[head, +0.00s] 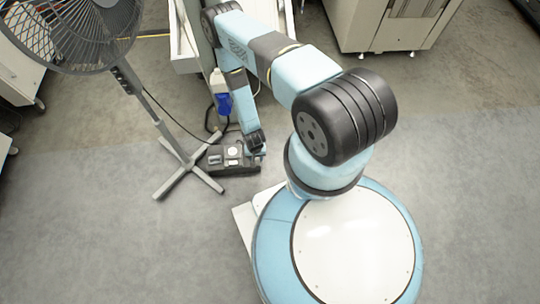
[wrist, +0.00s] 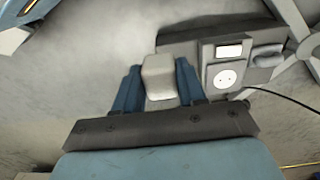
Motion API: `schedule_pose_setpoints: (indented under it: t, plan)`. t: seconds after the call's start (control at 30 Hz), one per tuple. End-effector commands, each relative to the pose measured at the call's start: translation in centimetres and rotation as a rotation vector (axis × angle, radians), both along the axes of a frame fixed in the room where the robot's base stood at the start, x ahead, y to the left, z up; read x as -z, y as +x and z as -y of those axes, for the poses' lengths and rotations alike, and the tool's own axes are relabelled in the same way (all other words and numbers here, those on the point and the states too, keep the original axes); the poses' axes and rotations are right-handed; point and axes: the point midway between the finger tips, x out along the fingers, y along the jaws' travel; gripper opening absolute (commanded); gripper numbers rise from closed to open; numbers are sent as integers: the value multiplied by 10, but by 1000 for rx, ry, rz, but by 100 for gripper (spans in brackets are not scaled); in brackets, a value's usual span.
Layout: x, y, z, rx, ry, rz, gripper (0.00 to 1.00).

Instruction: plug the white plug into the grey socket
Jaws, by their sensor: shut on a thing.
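The white plug (wrist: 159,78) is a pale block between the two blue fingers of my gripper (wrist: 158,72) in the wrist view, and the gripper is shut on it. The grey socket (wrist: 212,75), a grey plate with a round white two-hole face, is just right of the plug, apart from it in the picture. It sits on a dark box on the floor. In the head view the box (head: 236,168) lies at the fan's foot, with my gripper (head: 255,146) at its right end. I cannot make out the plug there. The plug's front contacts are hidden.
A standing fan (head: 128,78) has its crossed grey feet (head: 190,168) left of the box. A black cable (wrist: 282,97) runs by the box. Pale cabinets (head: 385,25) stand at the back. Floor in front is clear.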

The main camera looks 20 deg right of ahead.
Motion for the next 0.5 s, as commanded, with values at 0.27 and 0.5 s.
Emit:
schedule_pose_setpoints:
  t: [0.27,0.5]
  plan:
    - [3,14,-8,0,1,1,0]
    - [5,25,-15,0,1,1,0]
